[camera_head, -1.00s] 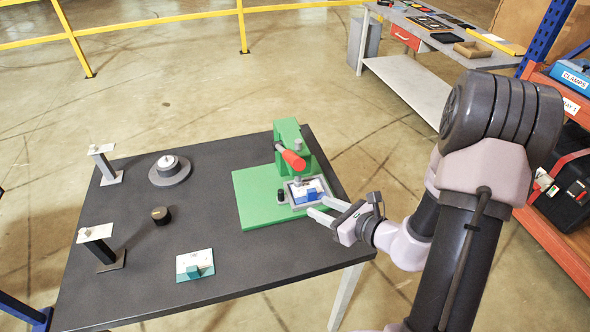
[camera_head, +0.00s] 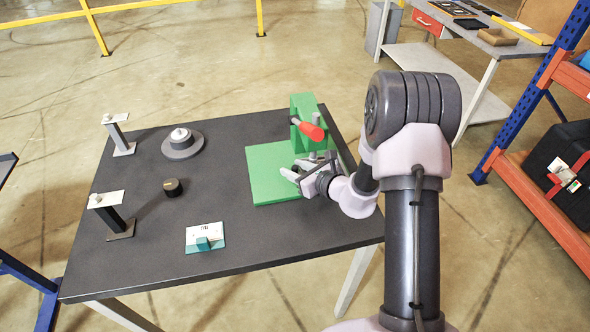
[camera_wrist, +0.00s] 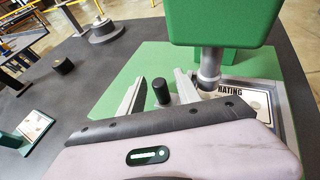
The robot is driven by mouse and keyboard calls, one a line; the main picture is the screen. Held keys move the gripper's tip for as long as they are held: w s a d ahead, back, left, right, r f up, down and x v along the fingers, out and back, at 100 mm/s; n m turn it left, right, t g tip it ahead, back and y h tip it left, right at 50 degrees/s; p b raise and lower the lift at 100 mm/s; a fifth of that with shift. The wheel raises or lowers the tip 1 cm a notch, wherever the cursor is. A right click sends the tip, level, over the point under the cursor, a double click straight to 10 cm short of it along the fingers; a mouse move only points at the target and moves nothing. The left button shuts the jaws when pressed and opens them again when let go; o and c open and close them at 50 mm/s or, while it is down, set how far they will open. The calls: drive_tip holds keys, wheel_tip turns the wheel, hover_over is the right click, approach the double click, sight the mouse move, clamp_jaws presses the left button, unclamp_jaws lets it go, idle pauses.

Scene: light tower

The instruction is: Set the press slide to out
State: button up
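The green press (camera_head: 305,112) with a red-gripped lever (camera_head: 312,131) stands on a green base plate (camera_head: 267,178) at the table's right side. Its slide shows in the wrist view as a grey-rimmed tray (camera_wrist: 275,92) under the press ram, holding a plate marked "RATING" (camera_wrist: 245,103). A black upright knob (camera_wrist: 160,92) stands at the tray's left. My gripper (camera_wrist: 159,80) is open, with one finger on each side of the knob and small gaps visible. In the head view my gripper (camera_head: 296,170) hides most of the tray and the knob.
The dark table (camera_head: 150,255) also carries a round grey fixture (camera_head: 183,146), a black dial (camera_head: 172,187), two small stands (camera_head: 118,135) (camera_head: 112,215), and a white card with a teal block (camera_head: 205,238).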

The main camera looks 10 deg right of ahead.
clamp_jaws()
idle(1.4)
